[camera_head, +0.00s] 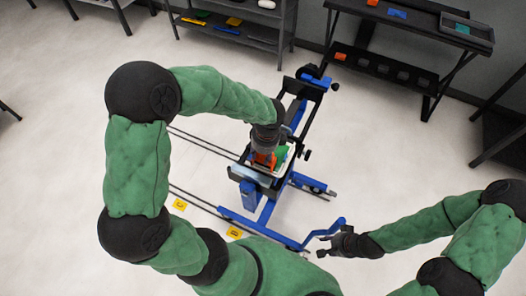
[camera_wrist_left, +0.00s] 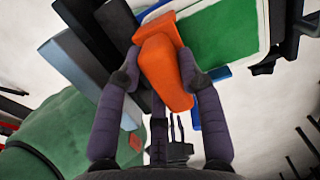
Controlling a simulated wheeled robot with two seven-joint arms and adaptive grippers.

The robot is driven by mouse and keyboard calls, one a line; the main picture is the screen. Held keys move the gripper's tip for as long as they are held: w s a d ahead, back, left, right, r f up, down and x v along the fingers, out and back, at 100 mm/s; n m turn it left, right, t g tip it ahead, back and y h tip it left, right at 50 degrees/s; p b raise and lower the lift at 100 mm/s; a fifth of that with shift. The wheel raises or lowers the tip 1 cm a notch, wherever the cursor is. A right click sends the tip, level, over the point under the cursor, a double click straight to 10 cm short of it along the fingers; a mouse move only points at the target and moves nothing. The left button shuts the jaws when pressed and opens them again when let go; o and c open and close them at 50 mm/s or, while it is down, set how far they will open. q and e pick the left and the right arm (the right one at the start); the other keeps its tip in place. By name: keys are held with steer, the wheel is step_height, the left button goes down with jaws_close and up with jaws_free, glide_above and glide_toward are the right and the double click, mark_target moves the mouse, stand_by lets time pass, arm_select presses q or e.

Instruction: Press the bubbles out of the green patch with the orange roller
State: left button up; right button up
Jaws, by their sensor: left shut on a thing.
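The orange roller (camera_wrist_left: 165,68) is held between the two fingertips of my left gripper (camera_wrist_left: 161,78). Its wider orange end lies against or just over the edge of a white panel (camera_wrist_left: 262,22); I cannot tell whether it touches. The green patch (camera_wrist_left: 220,34) is a flat rectangle on that panel, to the right of the roller. In the head view the patch (camera_head: 281,153) shows beside the roller (camera_head: 262,160), partly hidden by my left gripper (camera_head: 264,148). No bubbles can be made out. My right gripper (camera_head: 322,246) looks open and empty, at the lower right.
The panel sits on a blue and black wheeled stand (camera_head: 262,210). Dark rails (camera_head: 200,143) run along the floor, near yellow markers (camera_head: 180,205). Shelves (camera_head: 250,40) and a black table (camera_head: 410,20) with small coloured items stand at the back. Floor right of the stand is clear.

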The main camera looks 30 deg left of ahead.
arm_select(q)
step_height(320, 180, up, 7)
steer(key=p, duration=0.6)
steer(key=shift+r, duration=0.1)
stand_by(0.3)
stand_by(0.4)
